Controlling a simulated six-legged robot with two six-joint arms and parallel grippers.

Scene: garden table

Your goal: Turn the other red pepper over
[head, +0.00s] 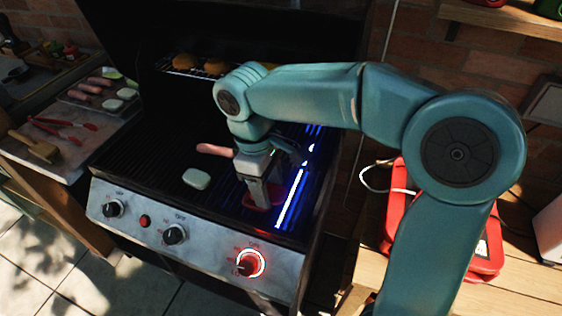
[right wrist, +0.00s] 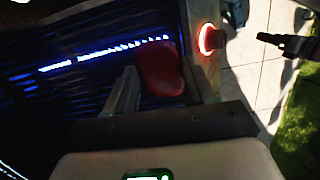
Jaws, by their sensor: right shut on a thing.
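A red pepper (head: 260,196) is low at the right part of the grill grate, beside a bright blue burner glow. My right gripper (head: 258,188) reaches down from above and is shut on it, hiding part of it. The right wrist view shows the red pepper (right wrist: 162,70) by the fingers of the right gripper (right wrist: 155,85). I cannot tell whether it touches the grate. No second red pepper can be made out. My left gripper is not in view.
A sausage (head: 216,150) and a pale slab (head: 196,179) lie on the grate to the left. Buns (head: 185,61) sit on the upper rack. The front panel carries knobs, one glowing red (head: 248,263). A side table at left holds tongs (head: 62,126) and more food.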

